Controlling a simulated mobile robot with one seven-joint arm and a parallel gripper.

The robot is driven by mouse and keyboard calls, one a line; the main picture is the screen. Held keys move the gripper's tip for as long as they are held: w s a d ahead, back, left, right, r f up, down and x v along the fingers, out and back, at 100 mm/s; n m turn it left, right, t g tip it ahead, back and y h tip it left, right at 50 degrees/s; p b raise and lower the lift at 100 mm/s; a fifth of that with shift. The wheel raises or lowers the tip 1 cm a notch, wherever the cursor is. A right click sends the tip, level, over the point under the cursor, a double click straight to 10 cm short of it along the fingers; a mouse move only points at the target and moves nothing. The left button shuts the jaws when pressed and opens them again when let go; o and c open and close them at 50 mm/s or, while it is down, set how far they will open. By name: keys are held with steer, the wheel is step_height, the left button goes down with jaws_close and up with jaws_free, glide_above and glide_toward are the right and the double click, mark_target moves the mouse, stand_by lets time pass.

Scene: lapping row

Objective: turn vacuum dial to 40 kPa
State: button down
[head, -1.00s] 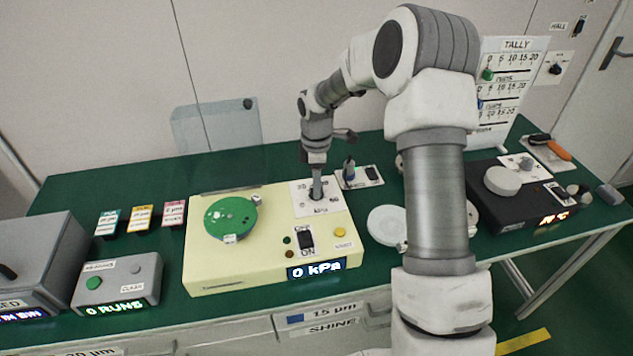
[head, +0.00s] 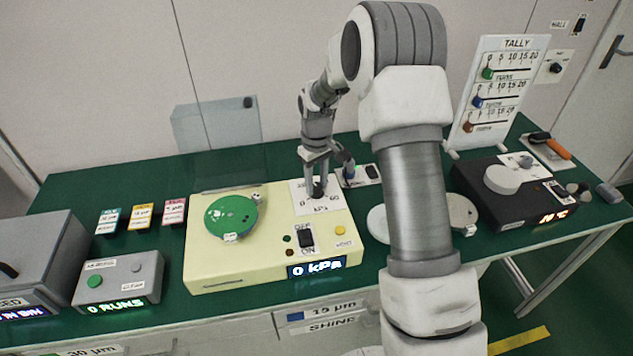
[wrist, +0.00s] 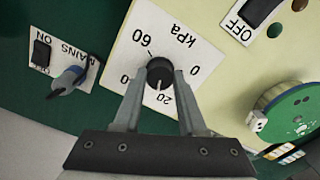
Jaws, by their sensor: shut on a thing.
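The vacuum dial (wrist: 159,73) is a dark round knob on a white kPa scale plate (wrist: 185,35), on the cream vacuum box (head: 215,275). In the wrist view its white mark points close to 20, seemingly slightly toward the partly hidden label on the left. My gripper (wrist: 160,78) is shut on the dial, one finger on each side of it. In the head view my gripper (head: 318,192) comes down onto the plate from above. The box's display (head: 317,268) reads 0 kPa.
On the same box are a green disc (head: 230,216), an OFF/ON rocker switch (head: 306,238) and a yellow button (head: 340,230). Behind the plate is a mains switch panel (head: 372,172) with a blue-grey plug. A black heater box (head: 510,215) stands to the right.

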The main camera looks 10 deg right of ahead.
mark_target(316, 186)
steer(key=m, duration=0.6)
steer(key=shift+r+m, duration=0.1)
steer(key=shift+m, duration=0.2)
steer(key=m+p, duration=0.1)
steer(key=m, duration=0.4)
steer(key=shift+m, duration=0.3)
steer(key=shift+c, duration=2.3)
jaws_free()
step_height(316, 186, up, 17)
steer(key=p, duration=0.2)
steer(key=shift+r, duration=0.15)
